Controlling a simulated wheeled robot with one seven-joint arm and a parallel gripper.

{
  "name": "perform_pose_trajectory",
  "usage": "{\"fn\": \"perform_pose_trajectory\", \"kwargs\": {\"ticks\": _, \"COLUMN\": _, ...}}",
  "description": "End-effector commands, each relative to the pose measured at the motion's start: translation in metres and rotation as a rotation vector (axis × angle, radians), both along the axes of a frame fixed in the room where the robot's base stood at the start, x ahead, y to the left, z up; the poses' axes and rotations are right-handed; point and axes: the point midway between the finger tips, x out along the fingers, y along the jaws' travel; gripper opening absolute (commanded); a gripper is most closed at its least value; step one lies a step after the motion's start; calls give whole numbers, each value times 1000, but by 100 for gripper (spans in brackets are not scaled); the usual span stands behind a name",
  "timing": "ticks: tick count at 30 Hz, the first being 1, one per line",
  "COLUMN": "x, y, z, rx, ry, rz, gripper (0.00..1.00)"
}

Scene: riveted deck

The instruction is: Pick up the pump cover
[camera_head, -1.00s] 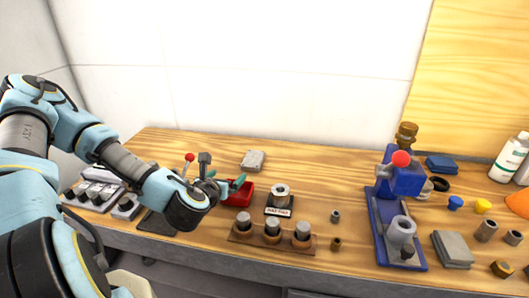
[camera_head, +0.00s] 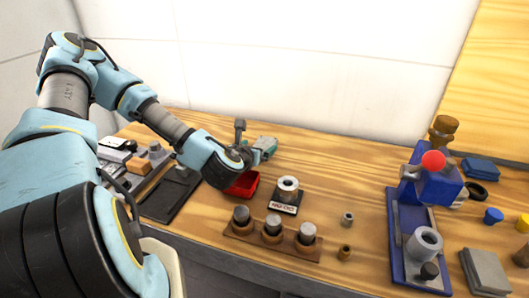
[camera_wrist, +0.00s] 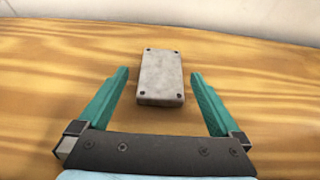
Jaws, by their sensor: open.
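The pump cover (camera_wrist: 161,78), which I take to be the grey rectangular plate with small dark holes at its corners, lies flat on the wooden bench in the wrist view. My gripper (camera_wrist: 160,72) is open, with one teal finger on either side of the plate and clear gaps to both. The near end of the plate lies between the fingers; its far end reaches beyond the fingertips. In the head view my gripper (camera_head: 265,147) is over the back of the bench, and I cannot make out the plate there; the gripper seems to hide it.
The wall (camera_wrist: 200,14) is behind the plate.

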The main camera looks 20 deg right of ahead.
Motion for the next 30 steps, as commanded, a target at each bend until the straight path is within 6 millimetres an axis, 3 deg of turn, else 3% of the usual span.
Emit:
{"fn": "perform_pose_trajectory", "kwargs": {"ticks": 16, "x": 40, "y": -38, "z": -18, "rx": 1, "ry": -1, "rz": 1, "gripper": 100}}
{"fn": "perform_pose_trajectory", "kwargs": {"ticks": 25, "x": 44, "y": -42, "z": -23, "rx": 0, "ry": 0, "rz": -1, "gripper": 100}}
{"fn": "perform_pose_trajectory", "kwargs": {"ticks": 30, "x": 44, "y": -42, "z": -23, "rx": 0, "ry": 0, "rz": -1, "gripper": 83}}
